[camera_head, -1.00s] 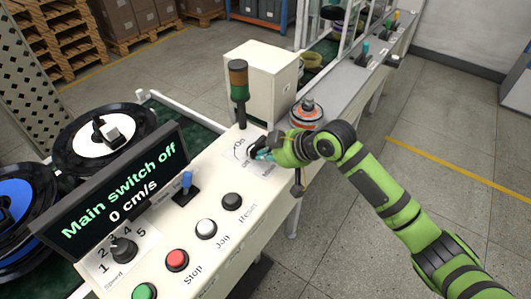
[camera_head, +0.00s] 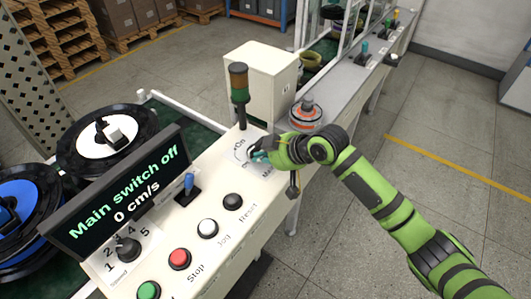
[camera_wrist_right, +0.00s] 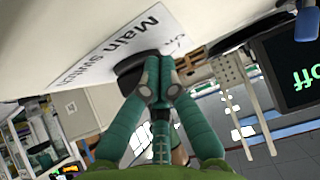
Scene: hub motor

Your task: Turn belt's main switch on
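The belt's main switch is a dark rotary knob (camera_wrist_right: 138,72) on a white label reading "Main switch" in the right wrist view; in the head view it is mostly hidden by my gripper. My right gripper (camera_head: 258,154) is at this switch, at the far end of the control panel (camera_head: 232,178). In the right wrist view its teal fingers (camera_wrist_right: 160,85) are close together at the knob; whether they pinch it is hard to tell. The display (camera_head: 118,193) reads "Main switch off" and "0 cm/s". My left gripper is not in view.
A blue-topped lever (camera_head: 188,186), a black Reset button (camera_head: 232,201), a white Jog button (camera_head: 207,228), a red Stop button (camera_head: 179,258) and a speed knob (camera_head: 127,249) sit nearby on the panel. A signal tower (camera_head: 239,85) stands behind my right gripper.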

